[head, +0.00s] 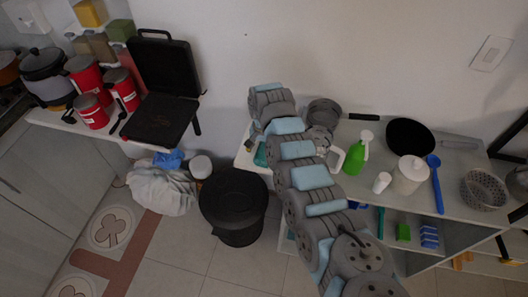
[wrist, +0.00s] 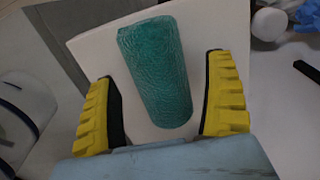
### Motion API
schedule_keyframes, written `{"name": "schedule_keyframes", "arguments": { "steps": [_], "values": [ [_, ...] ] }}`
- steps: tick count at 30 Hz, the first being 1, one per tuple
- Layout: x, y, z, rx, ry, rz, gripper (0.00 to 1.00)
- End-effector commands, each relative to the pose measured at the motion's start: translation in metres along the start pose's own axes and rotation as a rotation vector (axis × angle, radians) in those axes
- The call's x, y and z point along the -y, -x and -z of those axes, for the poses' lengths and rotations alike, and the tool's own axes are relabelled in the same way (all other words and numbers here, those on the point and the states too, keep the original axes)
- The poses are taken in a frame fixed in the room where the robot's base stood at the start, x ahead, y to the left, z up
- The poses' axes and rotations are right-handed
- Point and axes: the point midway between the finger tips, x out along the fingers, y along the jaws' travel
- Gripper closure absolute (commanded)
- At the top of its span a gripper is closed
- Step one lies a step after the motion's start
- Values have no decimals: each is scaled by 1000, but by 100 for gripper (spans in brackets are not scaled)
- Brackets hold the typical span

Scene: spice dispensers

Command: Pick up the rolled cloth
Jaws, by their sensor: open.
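The rolled cloth (wrist: 157,72) is a teal, textured cylinder lying on a white surface (wrist: 92,50) in the wrist view. My gripper (wrist: 160,75) is open, with one yellow-backed finger on each side of the roll. There is a visible gap between the roll and each finger, so neither appears to touch it. In the head view, the cloth (head: 261,155) shows as a small teal patch at the left end of the white shelf top, partly hidden by my arm. My fingers are hard to make out there.
A black bin (head: 234,200) stands on the floor at the shelf's left.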

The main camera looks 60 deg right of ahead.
Motion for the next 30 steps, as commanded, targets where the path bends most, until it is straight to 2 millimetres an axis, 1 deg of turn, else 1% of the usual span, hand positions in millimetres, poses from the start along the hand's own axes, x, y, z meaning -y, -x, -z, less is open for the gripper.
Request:
{"name": "schedule_keyframes", "arguments": {
  "steps": [2,3,5,6,8,9,10,13,23,26,30],
  "values": [
    [0,0,0,0,0,0,15],
    [0,0,0,0,0,0,19],
    [0,0,0,-1,0,0,36],
    [0,0,0,-1,0,0,48],
    [0,0,0,-1,0,0,65],
    [0,0,0,-1,0,0,77],
    [0,0,0,-1,0,0,85],
    [0,0,0,-1,0,0,88],
    [0,0,0,-1,0,1,88],
    [1,5,0,-1,1,1,89],
    [2,23,2,-6,1,4,89]
  ]
}}
